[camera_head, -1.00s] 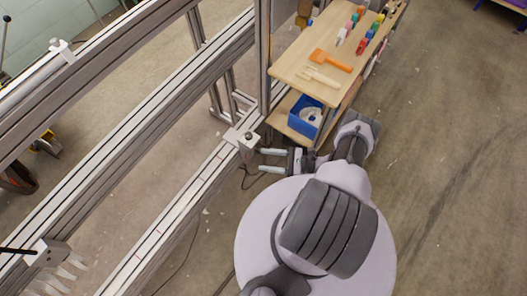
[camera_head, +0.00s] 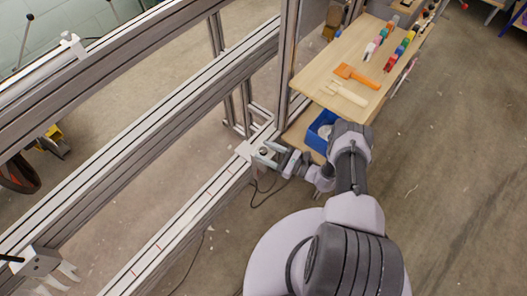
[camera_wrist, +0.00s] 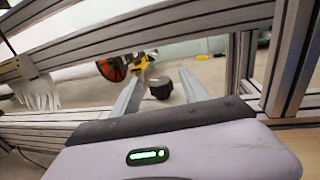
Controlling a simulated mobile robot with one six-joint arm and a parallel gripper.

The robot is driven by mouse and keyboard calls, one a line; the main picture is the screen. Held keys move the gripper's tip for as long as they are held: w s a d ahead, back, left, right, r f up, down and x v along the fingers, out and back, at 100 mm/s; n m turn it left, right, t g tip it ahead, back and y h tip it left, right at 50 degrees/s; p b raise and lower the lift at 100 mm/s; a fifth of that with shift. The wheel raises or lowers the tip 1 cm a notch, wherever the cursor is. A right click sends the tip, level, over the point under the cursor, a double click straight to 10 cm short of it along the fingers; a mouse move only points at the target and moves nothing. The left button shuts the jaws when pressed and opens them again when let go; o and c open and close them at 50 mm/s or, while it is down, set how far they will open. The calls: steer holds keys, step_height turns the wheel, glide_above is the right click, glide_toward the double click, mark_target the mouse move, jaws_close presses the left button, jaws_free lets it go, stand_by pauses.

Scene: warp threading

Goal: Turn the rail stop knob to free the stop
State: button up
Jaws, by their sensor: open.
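The rail stop, a pale metal block (camera_head: 243,150), sits on the lower rail in the head view. Its small dark knob (camera_head: 263,152) is on the block's top right side. My gripper (camera_head: 266,154) is open at the block, its fingers on either side of the knob. In the wrist view the black round knob (camera_wrist: 160,88) stands between the two open fingers of my gripper (camera_wrist: 160,93), with a visible gap to each.
Long aluminium rails (camera_head: 190,210) run across the left. An upright post (camera_head: 290,50) stands behind the stop. A cable hangs beneath.

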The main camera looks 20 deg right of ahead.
steer(key=shift+w+a, duration=0.4)
steer(key=shift+a, duration=0.05)
steer(key=shift+c, duration=0.4)
jaws_close()
steer(key=shift+w+d+n+g+y, duration=0.1)
steer(key=shift+n+g+y, duration=0.6)
steer(key=shift+g, duration=0.1)
steer(key=shift+n+g+y, duration=0.6)
steer(key=shift+n+g, duration=0.2)
steer(key=shift+g, duration=0.3)
steer(key=shift+o, duration=0.4)
jaws_free()
